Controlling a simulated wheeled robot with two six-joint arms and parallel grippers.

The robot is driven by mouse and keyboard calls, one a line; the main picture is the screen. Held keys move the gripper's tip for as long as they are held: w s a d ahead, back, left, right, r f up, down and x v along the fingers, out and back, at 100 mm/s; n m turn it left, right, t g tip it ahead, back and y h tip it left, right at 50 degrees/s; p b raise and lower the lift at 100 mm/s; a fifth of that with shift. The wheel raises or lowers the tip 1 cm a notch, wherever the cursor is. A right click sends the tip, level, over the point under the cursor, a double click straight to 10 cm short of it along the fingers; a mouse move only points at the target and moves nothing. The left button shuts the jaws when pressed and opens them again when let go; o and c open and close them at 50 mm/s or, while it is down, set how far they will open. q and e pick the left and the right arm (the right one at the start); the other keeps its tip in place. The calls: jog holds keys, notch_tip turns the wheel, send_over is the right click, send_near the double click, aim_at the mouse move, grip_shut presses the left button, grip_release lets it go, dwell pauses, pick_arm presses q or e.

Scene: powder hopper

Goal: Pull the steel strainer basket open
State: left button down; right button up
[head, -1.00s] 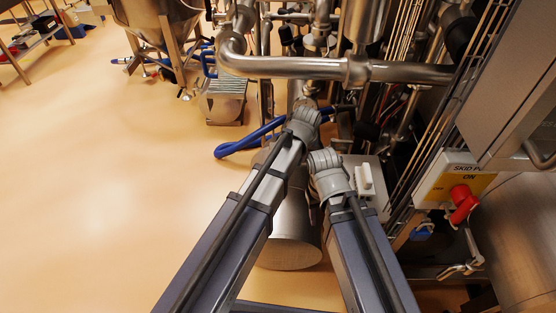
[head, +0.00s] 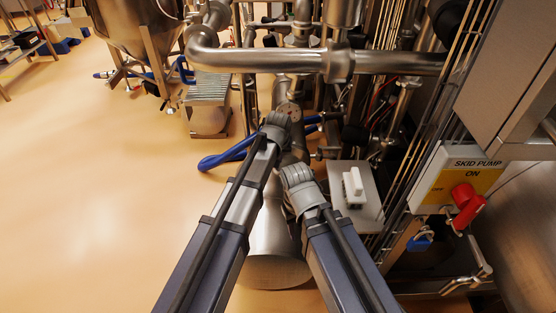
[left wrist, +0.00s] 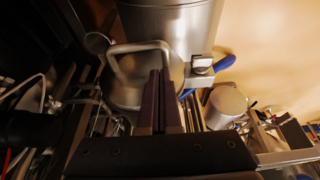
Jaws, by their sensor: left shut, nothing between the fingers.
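In the left wrist view, my left gripper (left wrist: 159,72) is shut and empty, its two dark fingers side by side. A bent steel bar handle (left wrist: 140,46) crosses a round steel end face (left wrist: 128,88) just beyond the fingertips. I cannot tell whether the fingers touch it. This looks like the strainer basket, but most of it is hidden behind the gripper. In the head view, a steel cylinder (head: 272,268) lies behind and between my forearms. My right arm's wrist is beside it, but its jaws are hidden.
A thick steel pipe (head: 265,60) runs across above my wrists. A switch panel with a red handle (head: 466,198) stands at right. Open floor (head: 90,190) fills the left side.

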pick_arm(q)
jog(key=b+x, duration=0.5)
jog(key=x, duration=0.2)
pick_arm(e)
notch_tip(320, 180, down, 6)
jog(key=shift+f, duration=0.2)
pick_arm(q)
jog(key=shift+s, duration=0.1)
pick_arm(e)
jog(key=shift+d, duration=0.1)
